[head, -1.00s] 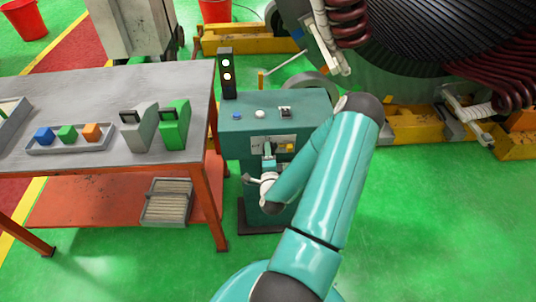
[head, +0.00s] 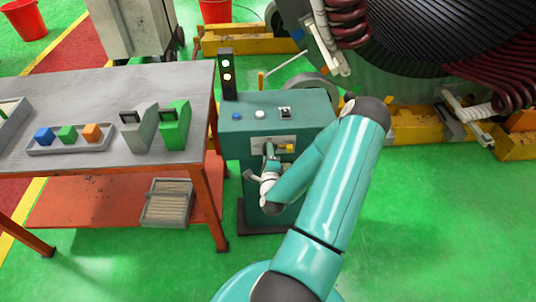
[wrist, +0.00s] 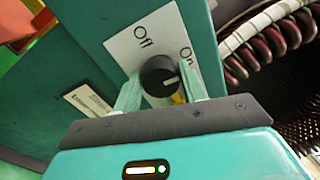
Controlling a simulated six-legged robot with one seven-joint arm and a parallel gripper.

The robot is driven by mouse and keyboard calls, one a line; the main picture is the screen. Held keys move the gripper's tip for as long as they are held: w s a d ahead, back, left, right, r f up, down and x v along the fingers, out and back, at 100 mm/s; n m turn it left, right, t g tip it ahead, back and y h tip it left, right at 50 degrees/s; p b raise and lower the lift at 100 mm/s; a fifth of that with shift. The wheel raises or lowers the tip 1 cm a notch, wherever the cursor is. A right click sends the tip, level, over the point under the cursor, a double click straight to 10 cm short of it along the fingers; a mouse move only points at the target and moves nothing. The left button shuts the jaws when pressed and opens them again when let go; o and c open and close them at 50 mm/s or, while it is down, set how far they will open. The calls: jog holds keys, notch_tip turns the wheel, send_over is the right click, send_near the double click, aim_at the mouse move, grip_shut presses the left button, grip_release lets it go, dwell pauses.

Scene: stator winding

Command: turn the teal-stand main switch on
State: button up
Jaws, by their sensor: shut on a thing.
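The teal stand (head: 300,108) stands right of the workbench. Its main switch is a round black knob (wrist: 160,76) with a white pointer line, set on a white plate (wrist: 138,46) marked Off and On. In the wrist view the pointer line points right, on the side of the On label. My gripper (wrist: 160,92) is shut on the knob, one finger on each side. In the head view my gripper (head: 269,158) reaches the stand's front, and its fingers hide the knob there.
The stand's top carries a blue button (head: 237,116), a white button (head: 260,114) and a black signal post (head: 227,74) with two lit lamps. The workbench (head: 100,88) is close on the left. Open green floor lies right.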

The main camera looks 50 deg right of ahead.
jog(key=o, duration=1)
jog(key=shift+w, duration=0.1)
jog(key=shift+c, duration=0.2)
jog(key=v, duration=1.3)
jog(key=shift+s+a, duration=0.25)
jog(key=shift+s, duration=0.1)
